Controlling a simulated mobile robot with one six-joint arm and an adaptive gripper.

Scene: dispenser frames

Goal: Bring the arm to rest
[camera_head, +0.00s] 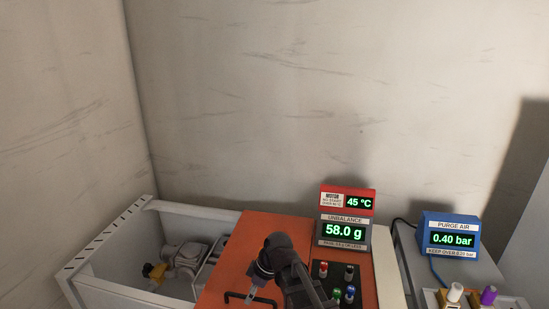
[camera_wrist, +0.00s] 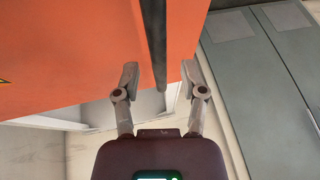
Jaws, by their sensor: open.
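My gripper (camera_wrist: 159,72) is open in the wrist view, with its two fingers apart. A dark bar (camera_wrist: 155,40) runs between the fingertips in the picture, in front of an orange panel; I cannot tell whether the fingers touch it. In the head view my dark arm reaches over an orange-topped machine (camera_head: 262,228), and my gripper (camera_head: 251,294) is low in the picture. It is close to a black handle (camera_head: 236,298) on the orange top. Part of the machine is hidden behind my arm.
A white bin (camera_head: 103,258) holding grey parts stands left of the machine. Displays reading 45 °C (camera_head: 347,201) and 58.0 g (camera_head: 343,231) stand at its back, with several coloured buttons (camera_head: 337,283) in front. A blue purge-air unit (camera_head: 451,237) stands right. Pale walls close the back and left.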

